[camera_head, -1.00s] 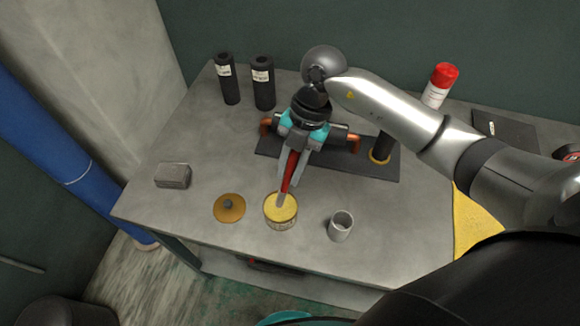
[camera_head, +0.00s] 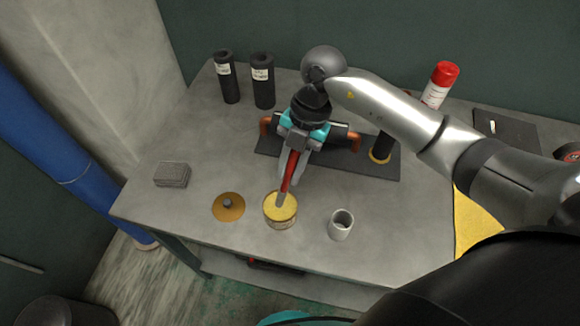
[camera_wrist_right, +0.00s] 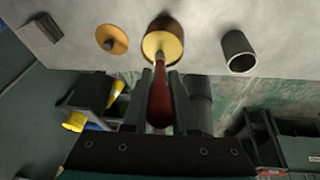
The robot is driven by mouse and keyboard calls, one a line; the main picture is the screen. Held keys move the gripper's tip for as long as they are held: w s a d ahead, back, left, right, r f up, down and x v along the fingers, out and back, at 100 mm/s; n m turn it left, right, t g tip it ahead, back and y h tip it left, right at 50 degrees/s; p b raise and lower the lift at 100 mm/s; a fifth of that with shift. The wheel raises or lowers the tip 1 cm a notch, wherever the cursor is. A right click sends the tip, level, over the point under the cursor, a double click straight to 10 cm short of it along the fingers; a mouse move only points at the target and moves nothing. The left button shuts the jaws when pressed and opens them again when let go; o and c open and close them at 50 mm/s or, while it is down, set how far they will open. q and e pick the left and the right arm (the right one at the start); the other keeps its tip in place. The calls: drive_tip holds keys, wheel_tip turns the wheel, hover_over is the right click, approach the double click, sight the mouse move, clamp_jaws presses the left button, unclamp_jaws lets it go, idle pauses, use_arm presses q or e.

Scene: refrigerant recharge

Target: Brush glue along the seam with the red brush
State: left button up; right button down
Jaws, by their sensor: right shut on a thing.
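My right gripper (camera_head: 290,172) is shut on the red brush (camera_head: 291,170), which points down at the glue tin (camera_head: 281,222). In the right wrist view the red handle (camera_wrist_right: 160,103) sits between the two fingers. The brush's lower end reaches the tin's open mouth, where yellow glue (camera_wrist_right: 165,43) shows; how deep the bristles are is hidden. Behind the gripper, a black sleeve (camera_head: 341,132) on a copper pipe (camera_head: 355,143) lies across a dark mat (camera_head: 330,160). My gripper covers part of it, and I cannot make out the seam. My left gripper is not in view.
An orange lid (camera_head: 238,214) lies left of the tin, and a grey cup (camera_head: 341,226) stands right. A grey block (camera_head: 172,175) lies at the left. Two black tubes (camera_head: 263,85) and a red-capped can (camera_head: 436,92) stand at the back. The table's front-left area is clear.

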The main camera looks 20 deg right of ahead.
drive_tip(key=shift+f+b, duration=0.35)
drive_tip(key=shift+f, duration=0.2)
drive_tip(key=shift+s+f, duration=0.1)
idle(1.4)
wheel_tip(320, 180, up, 7)
drive_tip(key=p, duration=0.7)
idle(0.8)
